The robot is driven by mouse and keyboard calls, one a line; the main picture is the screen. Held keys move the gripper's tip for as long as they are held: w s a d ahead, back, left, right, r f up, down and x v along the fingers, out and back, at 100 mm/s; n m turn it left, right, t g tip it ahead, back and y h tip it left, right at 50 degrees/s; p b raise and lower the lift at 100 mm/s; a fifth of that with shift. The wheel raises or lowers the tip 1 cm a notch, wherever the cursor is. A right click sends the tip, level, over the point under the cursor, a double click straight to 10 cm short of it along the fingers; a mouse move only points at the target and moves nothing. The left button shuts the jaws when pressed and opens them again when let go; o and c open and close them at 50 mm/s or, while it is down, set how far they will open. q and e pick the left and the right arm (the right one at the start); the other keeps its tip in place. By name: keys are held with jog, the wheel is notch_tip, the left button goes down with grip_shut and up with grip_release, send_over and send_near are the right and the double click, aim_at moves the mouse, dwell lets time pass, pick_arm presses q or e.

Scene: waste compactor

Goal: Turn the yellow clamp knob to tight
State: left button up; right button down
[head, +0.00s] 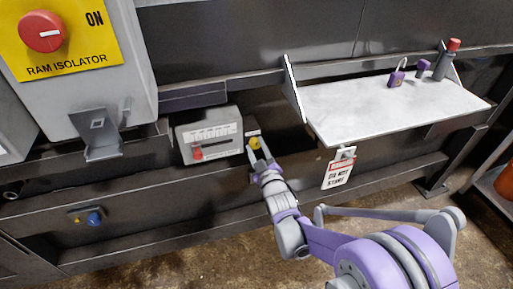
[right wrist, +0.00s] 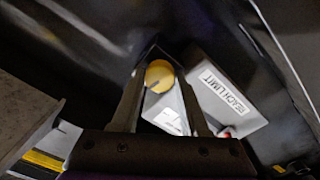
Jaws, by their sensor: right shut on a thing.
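The yellow clamp knob (head: 254,143) is on the right side of a grey scale box (head: 183,146), with a red pointer (head: 197,153) low on its scale. In the right wrist view the round yellow knob (right wrist: 159,73) shows between my fingers, with a dark mark on its lower left. My right gripper (head: 258,153) reaches up to the knob from below, and its fingers (right wrist: 160,85) are shut on it. The fingers hide part of the knob in the head view. Any tight marking is not readable. My left gripper is not in view.
A white shelf (head: 350,115) stands out to the right, holding purple padlocks (head: 396,79) and a red-topped grey cylinder (head: 447,62). A hanging tag (head: 339,170) is below it. The red RAM ISOLATOR switch (head: 42,31) is upper left. A blue knob (head: 95,218) sits lower left.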

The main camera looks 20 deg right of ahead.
jog(key=shift+n, duration=1.1)
jog(key=shift+c, duration=2.1)
grip_release()
jog(key=s, duration=1.1)
jog(key=shift+d+f, duration=0.2)
